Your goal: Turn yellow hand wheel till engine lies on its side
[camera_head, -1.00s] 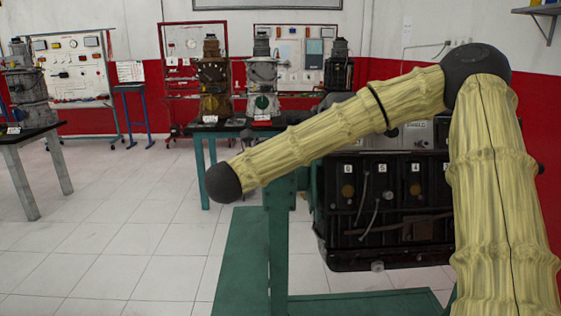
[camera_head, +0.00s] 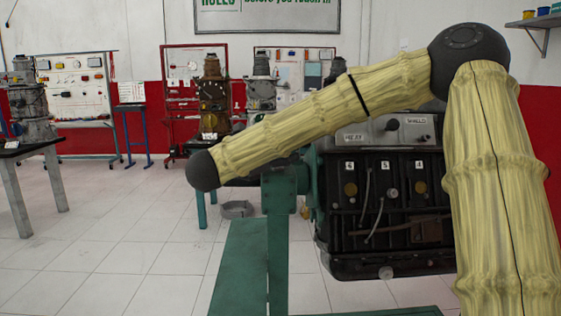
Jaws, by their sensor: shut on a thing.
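The dark engine (camera_head: 345,225) with tags 6, 5 and 4 on its side hangs on a green stand (camera_head: 277,245) right of centre. Its tagged side faces me, and it looks upright. My arm crosses in front of its upper part and hides some of it. No yellow hand wheel can be made out. A small tan piece shows beside the stand's head (camera_head: 285,185), but I cannot tell what it is. My gripper is not in view; the arm shows only as far as a dark ball joint left of the stand.
A table (camera_head: 30,146) with another engine stands at far left. More engines (camera_head: 212,97) stand on a bench behind my arm. A round grey pan (camera_head: 237,209) lies on the floor behind the stand. The tiled floor at left is clear.

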